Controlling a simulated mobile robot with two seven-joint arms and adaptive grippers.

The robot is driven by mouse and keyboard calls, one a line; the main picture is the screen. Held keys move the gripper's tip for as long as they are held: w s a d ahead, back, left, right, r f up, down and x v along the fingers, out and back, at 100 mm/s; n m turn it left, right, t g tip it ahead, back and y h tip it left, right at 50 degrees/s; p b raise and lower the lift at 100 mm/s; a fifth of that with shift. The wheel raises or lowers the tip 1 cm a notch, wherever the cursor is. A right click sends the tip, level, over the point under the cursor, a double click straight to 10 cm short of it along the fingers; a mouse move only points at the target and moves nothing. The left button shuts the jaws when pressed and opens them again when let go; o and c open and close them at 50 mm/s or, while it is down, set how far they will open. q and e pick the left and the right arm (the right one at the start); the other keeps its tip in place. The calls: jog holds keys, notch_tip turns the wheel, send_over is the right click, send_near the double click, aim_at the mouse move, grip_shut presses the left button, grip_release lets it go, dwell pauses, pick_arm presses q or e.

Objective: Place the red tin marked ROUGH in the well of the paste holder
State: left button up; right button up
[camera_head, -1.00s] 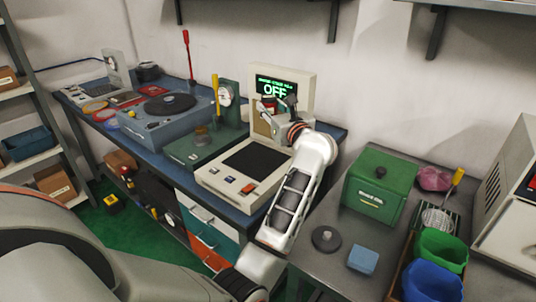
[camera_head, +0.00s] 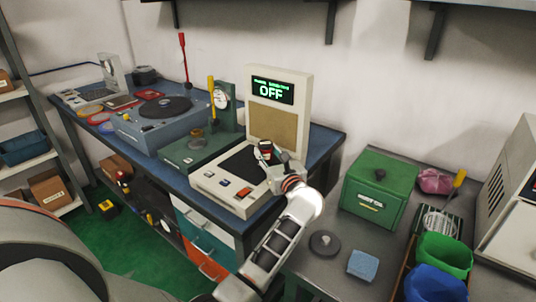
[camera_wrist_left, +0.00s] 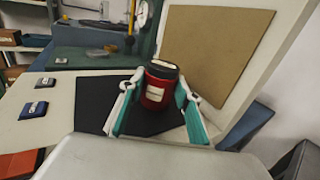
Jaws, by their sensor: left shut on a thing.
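My left gripper (camera_head: 267,158) is shut on a red tin with a dark top and a pale label. The tin (camera_wrist_left: 157,88) stands roughly upright between the teal-lined fingers (camera_wrist_left: 160,100) in the left wrist view; its label is too small to read. In the head view the tin (camera_head: 265,148) is above the right part of the white machine with a black pad (camera_head: 240,162). I cannot make out the paste holder for certain. My right gripper is not in view.
An upright panel (camera_head: 291,120) with a green "OFF" display stands behind the pad. A green machine with a dial (camera_head: 190,152) and a blue turntable unit (camera_head: 150,128) are to the left. A green box (camera_head: 380,185) stands on the grey table at right.

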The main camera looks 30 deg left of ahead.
pick_arm(q)
jog(key=shift+r, duration=0.1)
jog(key=shift+f, duration=0.2)
jog(key=o, duration=0.8)
jog(key=shift+f, duration=0.1)
jog(key=shift+c, duration=0.2)
jog(key=o, duration=0.4)
